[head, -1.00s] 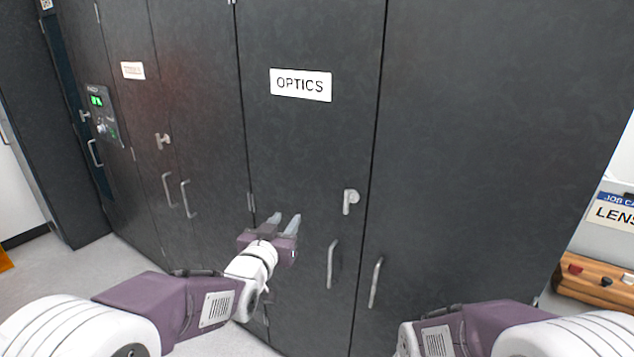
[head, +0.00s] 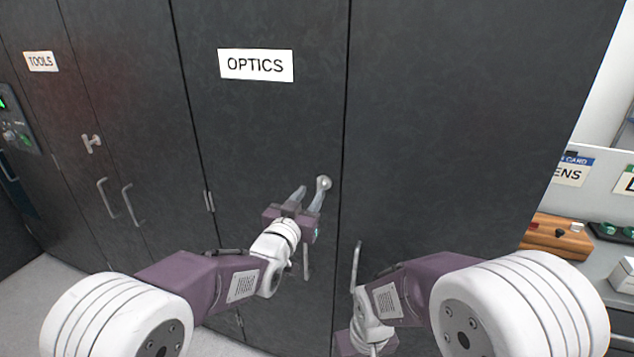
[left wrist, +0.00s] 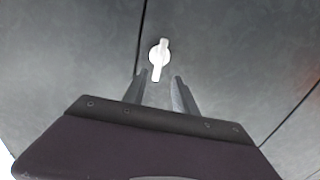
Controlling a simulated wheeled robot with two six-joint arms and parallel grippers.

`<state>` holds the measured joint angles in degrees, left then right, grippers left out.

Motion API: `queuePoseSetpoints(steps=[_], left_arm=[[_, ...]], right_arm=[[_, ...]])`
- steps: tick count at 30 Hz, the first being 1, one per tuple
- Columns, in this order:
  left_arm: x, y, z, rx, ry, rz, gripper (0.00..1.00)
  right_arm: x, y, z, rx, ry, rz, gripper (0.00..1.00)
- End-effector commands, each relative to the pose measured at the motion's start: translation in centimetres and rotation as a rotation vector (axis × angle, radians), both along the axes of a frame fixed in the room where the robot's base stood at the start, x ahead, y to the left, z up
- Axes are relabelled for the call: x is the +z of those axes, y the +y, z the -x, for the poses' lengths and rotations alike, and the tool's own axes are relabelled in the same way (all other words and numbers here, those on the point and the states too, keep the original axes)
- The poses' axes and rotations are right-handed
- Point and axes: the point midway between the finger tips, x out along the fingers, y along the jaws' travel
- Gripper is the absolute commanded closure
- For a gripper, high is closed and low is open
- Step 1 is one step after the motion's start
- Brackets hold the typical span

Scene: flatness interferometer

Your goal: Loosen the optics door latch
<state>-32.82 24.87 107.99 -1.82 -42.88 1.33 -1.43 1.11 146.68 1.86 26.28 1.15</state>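The optics door latch (head: 323,184) is a small grey lever handle on a round base, on the dark cabinet door (head: 255,130) labelled OPTICS (head: 256,65). In the left wrist view the latch (left wrist: 159,58) shows whole, just beyond the fingertips. My left gripper (head: 308,198) is open in front of the door, its fingers apart and empty; in the head view one finger overlaps the latch's lower part. In the left wrist view the fingers (left wrist: 159,88) point at the latch, and I see no grip on it. My right gripper (head: 366,345) is low at the picture's bottom; its fingers are hidden.
The optics door's pull handle (head: 306,262) is partly behind my left arm. Another pull handle (head: 356,265) is on the door to the right. The TOOLS doors (head: 105,150) stand left. A bench with a wooden block (head: 556,236) is at far right.

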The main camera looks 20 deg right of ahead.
Motion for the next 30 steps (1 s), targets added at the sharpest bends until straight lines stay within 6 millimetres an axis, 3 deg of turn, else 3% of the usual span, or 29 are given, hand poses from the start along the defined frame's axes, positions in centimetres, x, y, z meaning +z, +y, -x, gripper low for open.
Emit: queuePoseSetpoints(steps=[3, 9, 19, 23, 30], left_arm=[[0.3, -1.5, -2.2, -0.001, 0.001, -0.001, 0.66], [0.2, -3.1, -4.5, 0.000, 0.001, -0.001, 0.66], [0.1, -3.4, -5.0, 0.000, 0.000, 0.000, 0.66], [0.1, -3.4, -5.0, 0.000, 0.000, 0.000, 1.00], [0.0, -3.4, -5.0, 0.000, 0.002, 0.003, 1.00]], right_arm=[[1.3, 0.0, 0.0, 0.000, 0.000, 0.000, 0.64], [2.0, 0.0, 0.0, 0.000, 0.000, 0.000, 0.64], [2.0, 0.0, 0.0, 0.000, 0.000, 0.000, 0.64], [2.0, 0.0, 0.0, 0.000, 0.000, 0.000, 0.64], [1.9, 0.0, 0.0, 0.000, 0.000, 0.000, 0.64]])
